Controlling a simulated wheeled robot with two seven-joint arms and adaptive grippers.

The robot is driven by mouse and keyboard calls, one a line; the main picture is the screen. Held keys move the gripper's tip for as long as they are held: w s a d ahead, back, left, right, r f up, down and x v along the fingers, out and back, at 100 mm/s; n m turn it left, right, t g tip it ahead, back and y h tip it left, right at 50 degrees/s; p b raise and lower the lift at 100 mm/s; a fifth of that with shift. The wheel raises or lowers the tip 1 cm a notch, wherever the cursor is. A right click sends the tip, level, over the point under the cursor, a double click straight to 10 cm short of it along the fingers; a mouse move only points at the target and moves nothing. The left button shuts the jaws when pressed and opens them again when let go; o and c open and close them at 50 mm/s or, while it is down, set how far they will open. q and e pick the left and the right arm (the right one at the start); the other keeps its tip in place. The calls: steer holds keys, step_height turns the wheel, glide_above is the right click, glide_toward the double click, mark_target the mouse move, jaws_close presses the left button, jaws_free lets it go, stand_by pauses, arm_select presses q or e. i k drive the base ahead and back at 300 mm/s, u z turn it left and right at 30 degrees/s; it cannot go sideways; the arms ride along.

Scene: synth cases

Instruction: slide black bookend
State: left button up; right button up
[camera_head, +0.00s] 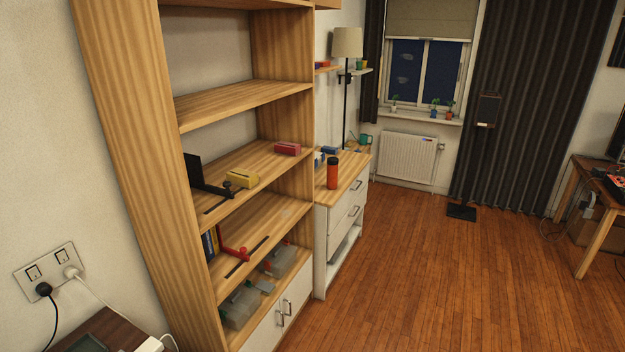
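The black bookend (194,171) stands upright on the middle shelf (262,164) of the wooden bookcase, near its left side. A black bar with a knob reaches right from its foot. A dark slot (224,201) runs along the shelf in front of it. A yellow box (242,179) lies just right of the bar; I cannot tell if they touch. The bookend's left part is hidden by the bookcase side. Neither of my grippers is in view.
A red bookend (236,253) stands by books (210,244) on the shelf below. A red box (288,149) lies at the middle shelf's right end. A white cabinet (341,220) with an orange bottle (333,173) stands right of the bookcase. The wooden floor (430,270) is mostly clear.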

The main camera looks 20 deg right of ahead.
mark_target(193, 163)
steer(key=z, duration=1.25)
steer(key=i, duration=2.2)
steer(key=u, duration=1.8)
steer(key=k, duration=0.05)
steer(key=u, duration=0.45)
